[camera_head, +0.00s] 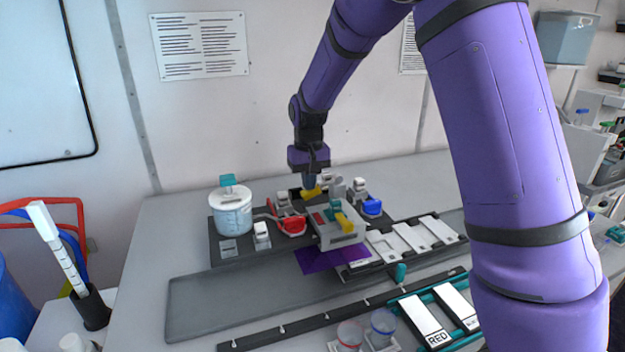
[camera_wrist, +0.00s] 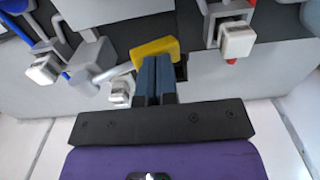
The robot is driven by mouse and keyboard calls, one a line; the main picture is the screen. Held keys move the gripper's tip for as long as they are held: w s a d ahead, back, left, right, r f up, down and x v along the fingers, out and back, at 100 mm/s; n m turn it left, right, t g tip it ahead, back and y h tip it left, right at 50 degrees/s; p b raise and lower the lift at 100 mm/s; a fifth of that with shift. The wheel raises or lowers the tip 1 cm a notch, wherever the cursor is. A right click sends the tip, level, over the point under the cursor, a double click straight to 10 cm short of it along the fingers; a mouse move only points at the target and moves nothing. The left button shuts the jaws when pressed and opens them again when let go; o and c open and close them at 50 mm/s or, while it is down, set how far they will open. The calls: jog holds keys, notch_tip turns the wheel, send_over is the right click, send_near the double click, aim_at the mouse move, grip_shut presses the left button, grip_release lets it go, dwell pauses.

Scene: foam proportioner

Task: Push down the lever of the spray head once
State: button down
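A yellow lever (camera_wrist: 155,47) lies just past my fingertips in the wrist view, with a grey rod (camera_wrist: 115,72) on its left. In the head view a yellow piece (camera_head: 311,192) shows right under my gripper (camera_head: 309,180); I take it for the spray head's lever. My gripper (camera_wrist: 156,62) points down, its two fingers together with nothing between them. The fingertips overlap the lever's lower edge in the wrist view; I cannot tell whether they touch it. The spray head's body is largely hidden behind the grey box (camera_head: 338,234).
The grey box carries another yellow handle (camera_head: 344,221) and a teal knob (camera_head: 335,208). A white-lidded jar (camera_head: 232,212) stands left. Red (camera_head: 291,226) and blue (camera_head: 372,207) valve parts flank the box. White panels (camera_head: 410,237) lie right. The grey strip at front left is clear.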

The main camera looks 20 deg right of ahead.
notch_tip(320, 180, up, 8)
dwell(1.0)
dwell(1.5)
jog(key=s+d+r+t, duration=0.2)
jog(key=s+d+r, duration=0.1)
jog(key=s+r, duration=0.55)
jog(key=s+d+r+t, duration=0.1)
jog(key=s+d, duration=0.1)
jog(key=s, duration=1.1)
jog(key=s+d+t, duration=0.2)
jog(key=s, duration=1.1)
jog(key=shift+s+r, duration=0.25)
jog(key=shift+r, duration=0.1)
